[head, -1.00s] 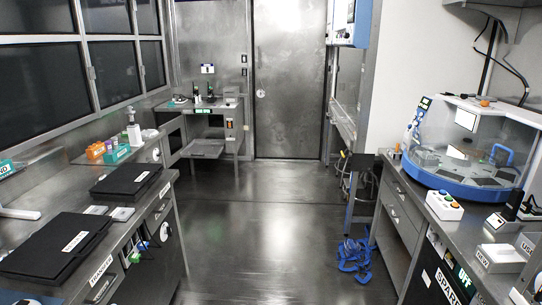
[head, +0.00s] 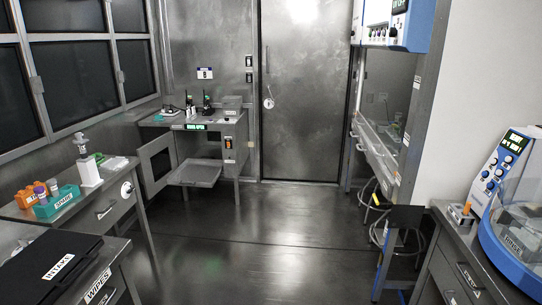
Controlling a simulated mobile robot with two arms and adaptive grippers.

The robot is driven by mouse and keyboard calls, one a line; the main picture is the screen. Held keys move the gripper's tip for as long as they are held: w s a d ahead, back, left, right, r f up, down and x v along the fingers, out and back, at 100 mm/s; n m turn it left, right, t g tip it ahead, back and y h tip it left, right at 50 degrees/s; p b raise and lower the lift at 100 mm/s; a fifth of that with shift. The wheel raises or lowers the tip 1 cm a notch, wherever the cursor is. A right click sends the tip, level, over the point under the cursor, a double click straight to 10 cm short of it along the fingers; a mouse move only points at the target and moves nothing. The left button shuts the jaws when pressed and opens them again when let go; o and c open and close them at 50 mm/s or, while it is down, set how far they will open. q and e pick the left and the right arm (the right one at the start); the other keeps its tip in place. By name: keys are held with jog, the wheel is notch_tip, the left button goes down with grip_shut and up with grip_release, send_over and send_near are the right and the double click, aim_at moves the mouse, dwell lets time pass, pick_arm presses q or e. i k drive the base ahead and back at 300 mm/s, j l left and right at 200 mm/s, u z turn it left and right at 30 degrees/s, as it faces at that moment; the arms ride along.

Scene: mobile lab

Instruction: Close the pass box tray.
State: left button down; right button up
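The pass box (head: 212,147) stands against the back wall, left of the metal door, in the head view. Its tray (head: 196,173) is a flat metal shelf that sticks out from the front of the box, pulled out toward me. A small door panel with a dark window (head: 158,165) hangs open at the left of the box. A lit green display (head: 195,127) shows on the upper front edge. Neither of my grippers is in view.
The floor (head: 255,255) ahead is clear. A left bench holds a black case (head: 45,268) and a green rack (head: 57,200). At the right are a blue-based machine (head: 515,215), drawers (head: 465,280) and a stool (head: 395,235) beneath a hood.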

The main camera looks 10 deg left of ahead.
aim_at(202, 173)
jog(key=i+u, duration=0.15)
jog(key=i, duration=0.85)
jog(key=i+l+u, duration=0.2)
jog(key=i, duration=0.8)
